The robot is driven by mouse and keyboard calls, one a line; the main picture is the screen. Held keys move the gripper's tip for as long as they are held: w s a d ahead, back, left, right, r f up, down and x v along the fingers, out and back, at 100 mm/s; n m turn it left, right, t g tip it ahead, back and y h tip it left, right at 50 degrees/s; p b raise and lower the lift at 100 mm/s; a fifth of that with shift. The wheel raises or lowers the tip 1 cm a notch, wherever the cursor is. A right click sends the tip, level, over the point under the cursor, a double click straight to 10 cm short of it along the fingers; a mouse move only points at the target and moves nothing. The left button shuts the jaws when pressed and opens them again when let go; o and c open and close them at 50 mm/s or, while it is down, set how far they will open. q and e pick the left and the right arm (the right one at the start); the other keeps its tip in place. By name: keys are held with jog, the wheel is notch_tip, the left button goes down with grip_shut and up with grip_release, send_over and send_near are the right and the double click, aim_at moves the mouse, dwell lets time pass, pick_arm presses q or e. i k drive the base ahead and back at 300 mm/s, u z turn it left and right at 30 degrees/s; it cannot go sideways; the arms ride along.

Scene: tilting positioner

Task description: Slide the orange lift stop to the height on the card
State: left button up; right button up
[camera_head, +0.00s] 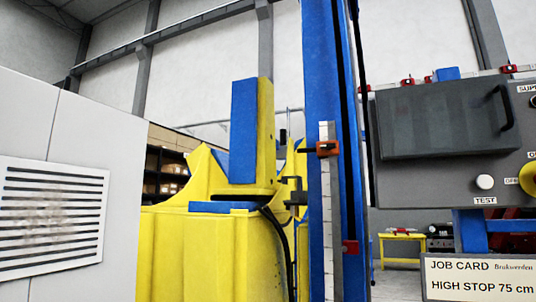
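The orange lift stop (325,149) sits on a pale vertical scale (327,225) beside the tall blue column (324,60). It is near the scale's upper end. The scale's markings are too small to read. The job card (480,278) at the lower right reads "JOB CARD" and "HIGH STOP 75 cm". A red piece (350,247) sits lower on the blue column, to the right of the scale. Neither of my grippers shows in the head view.
A grey control box (425,175) with a dark cover, a white TEST knob (485,182) and a yellow-ringed switch stands at the right. A yellow and blue machine (215,250) stands left of the column. A white cabinet (65,150) fills the left side.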

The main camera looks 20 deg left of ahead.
aim_at(322, 153)
jog(key=i, duration=0.9)
jog(key=z, duration=0.8)
